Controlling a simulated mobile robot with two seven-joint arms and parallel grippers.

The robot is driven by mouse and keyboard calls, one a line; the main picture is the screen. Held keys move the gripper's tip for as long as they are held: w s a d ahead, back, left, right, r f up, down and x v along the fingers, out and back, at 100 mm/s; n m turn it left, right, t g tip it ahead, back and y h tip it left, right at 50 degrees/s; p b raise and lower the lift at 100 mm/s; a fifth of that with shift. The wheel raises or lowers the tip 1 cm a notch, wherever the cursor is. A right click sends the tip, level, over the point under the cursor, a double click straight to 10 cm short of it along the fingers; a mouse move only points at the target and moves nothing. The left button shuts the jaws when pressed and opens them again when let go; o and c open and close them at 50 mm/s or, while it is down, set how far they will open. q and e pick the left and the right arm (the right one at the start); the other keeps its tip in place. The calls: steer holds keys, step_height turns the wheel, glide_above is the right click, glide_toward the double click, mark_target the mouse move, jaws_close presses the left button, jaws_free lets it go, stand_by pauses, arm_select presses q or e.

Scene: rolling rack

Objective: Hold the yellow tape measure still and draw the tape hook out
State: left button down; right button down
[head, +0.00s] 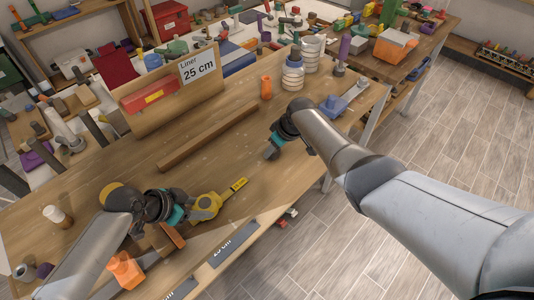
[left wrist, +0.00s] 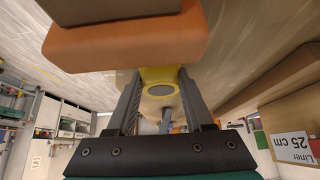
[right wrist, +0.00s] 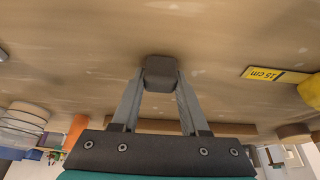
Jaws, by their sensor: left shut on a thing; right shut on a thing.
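The yellow tape measure (head: 207,203) lies at the front of the workbench. My left gripper (head: 190,209) is shut on its case, which also shows between the fingers in the left wrist view (left wrist: 160,76). A yellow strip (head: 238,185) marked 15 cm in the right wrist view (right wrist: 275,75) sticks out from the case toward the right. My right gripper (head: 272,152) is shut on a small dark grey block (right wrist: 160,73), low over the bench. A gap of bare wood shows between block and strip; I cannot tell whether the block is the hook.
A brown wooden bar (head: 208,136) lies behind the tape measure. A cardboard box (head: 170,95) with a "Liner 25 cm" label (head: 198,66) stands at the back. Orange pieces (head: 126,270) lie front left. A dark 25 cm strip (head: 225,243) is at the front edge.

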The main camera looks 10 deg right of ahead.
steer(key=shift+w+d, duration=0.65)
steer(key=shift+d, duration=0.35)
steer(key=shift+c, duration=2)
jaws_free()
steer(key=shift+r, duration=0.1)
steer(key=v, duration=1.2)
